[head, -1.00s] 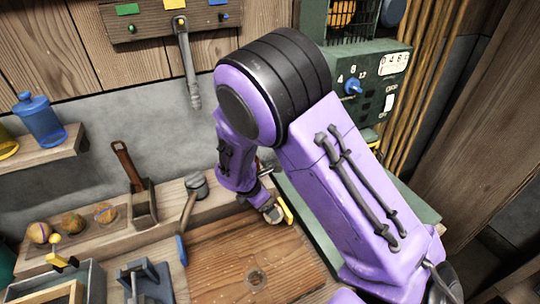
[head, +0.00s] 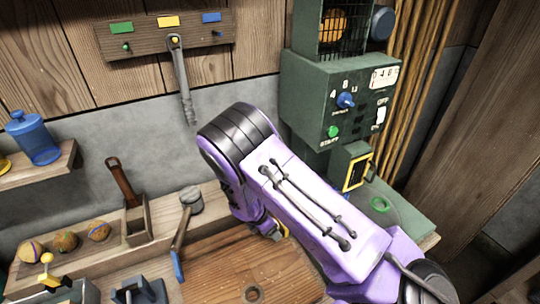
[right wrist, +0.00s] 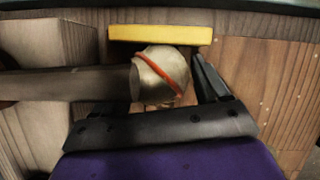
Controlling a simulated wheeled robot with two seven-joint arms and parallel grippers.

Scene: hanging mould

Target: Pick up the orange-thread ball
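The orange-thread ball (right wrist: 162,72), pale with an orange band, lies in front of my right gripper (right wrist: 165,75) in the right wrist view. A dark finger stands close at the ball's right side; I cannot tell whether it touches. A grey-brown bar (right wrist: 65,84) crosses from the left, ends at the ball, and hides the other finger's place. In the head view my right gripper (head: 272,230) is low over the bench by the brown board, mostly behind my purple arm; the ball is hidden there. My left gripper is not in view.
Three other balls (head: 65,241) sit in a holder at the left. A yellow bar (right wrist: 160,35) lies beyond the ball. A green control box (head: 335,100) stands behind my arm. The brown board (head: 215,265) has clear room.

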